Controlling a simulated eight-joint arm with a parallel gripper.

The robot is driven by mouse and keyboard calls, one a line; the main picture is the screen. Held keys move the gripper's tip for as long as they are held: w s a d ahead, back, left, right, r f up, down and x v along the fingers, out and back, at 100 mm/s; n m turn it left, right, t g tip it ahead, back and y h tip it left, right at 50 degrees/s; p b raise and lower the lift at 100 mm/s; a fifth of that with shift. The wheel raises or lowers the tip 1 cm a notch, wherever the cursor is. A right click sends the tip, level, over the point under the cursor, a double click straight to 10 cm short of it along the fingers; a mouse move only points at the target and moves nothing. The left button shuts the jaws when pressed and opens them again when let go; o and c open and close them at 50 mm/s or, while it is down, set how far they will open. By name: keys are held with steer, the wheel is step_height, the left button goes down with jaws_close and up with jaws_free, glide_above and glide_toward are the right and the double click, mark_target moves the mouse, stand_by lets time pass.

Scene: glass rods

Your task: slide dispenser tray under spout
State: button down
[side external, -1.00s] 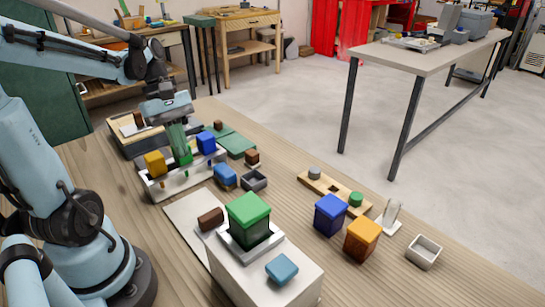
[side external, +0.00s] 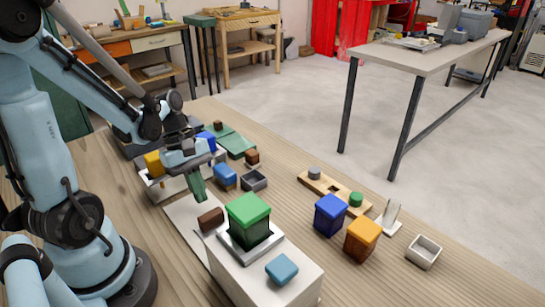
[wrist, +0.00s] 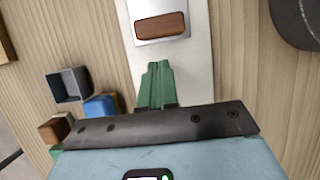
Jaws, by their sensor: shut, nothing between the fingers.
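The dispenser tray (side external: 207,229) is a metal plate with a brown handle block (side external: 210,218). It lies on a pale strip (side external: 183,212), partly in front of the white dispenser box (side external: 228,275) that carries a green lidded block (side external: 249,220). In the wrist view the tray (wrist: 143,8) and its brown handle (wrist: 160,24) lie straight ahead, at the top. My gripper (side external: 199,197) points down with its green fingers together and empty, above the strip behind the handle. The fingers also show in the wrist view (wrist: 157,78), apart from the handle. I cannot make out a spout.
A rack with a yellow block (side external: 154,163) and a blue block (side external: 206,142) stands behind my gripper. A blue block (side external: 224,177) and a grey open box (side external: 253,180) stand right of it. Blue (side external: 331,214) and orange (side external: 362,239) containers stand farther right.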

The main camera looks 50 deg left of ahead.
mark_target(215, 208)
steer(key=shift+d, duration=1.1)
steer(key=shift+d, duration=0.1)
steer(key=shift+d, duration=2.45)
